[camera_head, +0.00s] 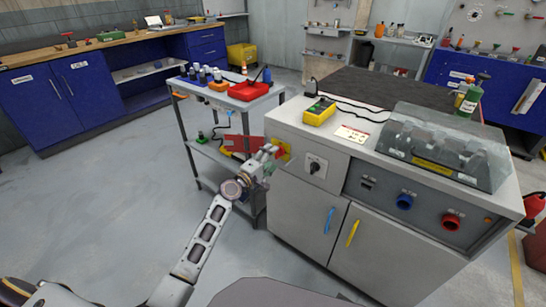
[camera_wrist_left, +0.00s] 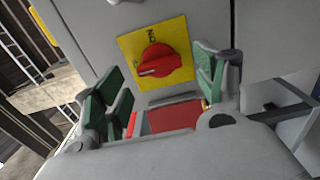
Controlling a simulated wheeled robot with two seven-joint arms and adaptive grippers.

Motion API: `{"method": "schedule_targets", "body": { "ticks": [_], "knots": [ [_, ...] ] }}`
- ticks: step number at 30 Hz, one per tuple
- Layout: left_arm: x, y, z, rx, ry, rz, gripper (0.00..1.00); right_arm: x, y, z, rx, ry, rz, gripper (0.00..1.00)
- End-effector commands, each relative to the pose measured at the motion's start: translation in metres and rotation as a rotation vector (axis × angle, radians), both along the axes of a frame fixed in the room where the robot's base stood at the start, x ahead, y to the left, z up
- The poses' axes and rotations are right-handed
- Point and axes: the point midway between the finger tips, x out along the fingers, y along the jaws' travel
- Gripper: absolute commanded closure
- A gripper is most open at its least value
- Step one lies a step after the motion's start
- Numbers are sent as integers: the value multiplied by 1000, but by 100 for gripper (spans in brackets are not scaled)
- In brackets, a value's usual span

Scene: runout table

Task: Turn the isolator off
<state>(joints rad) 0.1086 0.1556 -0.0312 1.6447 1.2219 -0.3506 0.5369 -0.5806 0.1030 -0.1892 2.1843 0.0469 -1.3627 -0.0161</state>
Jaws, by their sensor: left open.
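The isolator is a red rotary knob on a yellow plate (camera_head: 285,152) at the left end of the grey cabinet's front. In the left wrist view the red knob (camera_wrist_left: 158,61) sits on its yellow plate (camera_wrist_left: 130,45), with "ON" lettering near the top. A pale line marks the knob's face. My left gripper (camera_head: 268,160) is just in front of the plate. Contact with the knob cannot be told. My right gripper is not in view.
The grey cabinet (camera_head: 295,205) has a black rotary switch (camera_head: 315,167), a blue socket (camera_head: 404,202) and a red socket (camera_head: 451,222) on its front. A grey trolley (camera_head: 232,101) with a red tray (camera_head: 248,90) stands close behind my left arm. Open floor lies left.

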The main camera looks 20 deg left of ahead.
Motion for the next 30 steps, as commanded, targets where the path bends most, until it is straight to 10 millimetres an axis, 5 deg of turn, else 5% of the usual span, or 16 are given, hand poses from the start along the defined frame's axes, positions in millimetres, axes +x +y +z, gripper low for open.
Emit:
{"method": "schedule_targets", "body": {
  "ticks": [30],
  "knots": [
    [-83, 31, 0, 1, 0, 1, 29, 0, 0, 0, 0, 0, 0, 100]
  ]
}}
